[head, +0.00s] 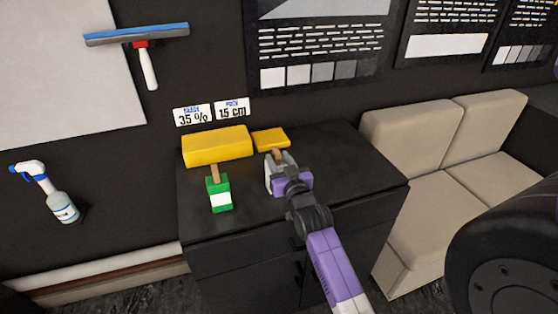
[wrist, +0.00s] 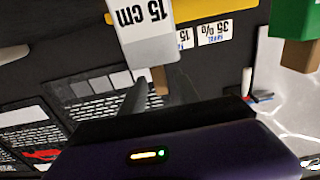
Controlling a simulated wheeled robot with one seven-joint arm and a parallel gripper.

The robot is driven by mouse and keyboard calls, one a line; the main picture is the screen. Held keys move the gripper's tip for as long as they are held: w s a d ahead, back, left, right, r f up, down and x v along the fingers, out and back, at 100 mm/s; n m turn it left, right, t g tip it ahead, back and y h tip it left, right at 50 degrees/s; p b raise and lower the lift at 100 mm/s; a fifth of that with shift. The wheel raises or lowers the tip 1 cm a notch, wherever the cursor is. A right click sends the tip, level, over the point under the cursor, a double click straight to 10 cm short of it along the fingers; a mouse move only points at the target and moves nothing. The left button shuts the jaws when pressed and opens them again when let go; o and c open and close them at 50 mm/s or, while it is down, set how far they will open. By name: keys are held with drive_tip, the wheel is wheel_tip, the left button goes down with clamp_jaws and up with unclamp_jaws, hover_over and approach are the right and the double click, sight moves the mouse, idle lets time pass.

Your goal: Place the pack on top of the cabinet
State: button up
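A grey-and-white pack (head: 272,180) with a wooden tab stands on the dark cabinet (head: 345,165). In the wrist view the pack (wrist: 148,30) shows "15 cm" on its white face. My gripper (head: 287,172) is beside the pack, partly covering it in the head view. In the wrist view its two dark fingers (wrist: 160,92) are apart, with the pack's wooden tab between them; I see gaps on both sides of the tab. A green pack (head: 220,194) with a white label and wooden tab stands to the left on the same cabinet.
A large yellow block (head: 217,146) and a small yellow block (head: 271,139) lie at the cabinet's back. Signs above read 35 % (head: 193,115) and 15 cm (head: 232,108). A beige sofa (head: 440,170) stands to the right. The cabinet's right part is bare.

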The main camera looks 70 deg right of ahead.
drive_tip(key=b+v, duration=0.2)
drive_tip(key=v, duration=0.9)
drive_tip(key=s+a+f+n+t+y, duration=0.1)
drive_tip(key=a+f+n+t+y, duration=0.15)
drive_tip(key=a, duration=0.75)
drive_tip(key=s+a+f+n+t+y, duration=0.15)
drive_tip(key=a+y, duration=0.25)
drive_tip(key=a, duration=0.7)
drive_tip(key=s+a+r+n+y, duration=0.2)
drive_tip(key=s+a+n+y, duration=0.4)
drive_tip(key=s+a, duration=0.5)
drive_tip(key=a+y, duration=0.1)
drive_tip(key=a, duration=0.2)
drive_tip(key=shift+s+a+r+g, duration=0.25)
drive_tip(key=shift+s+r+g, duration=0.15)
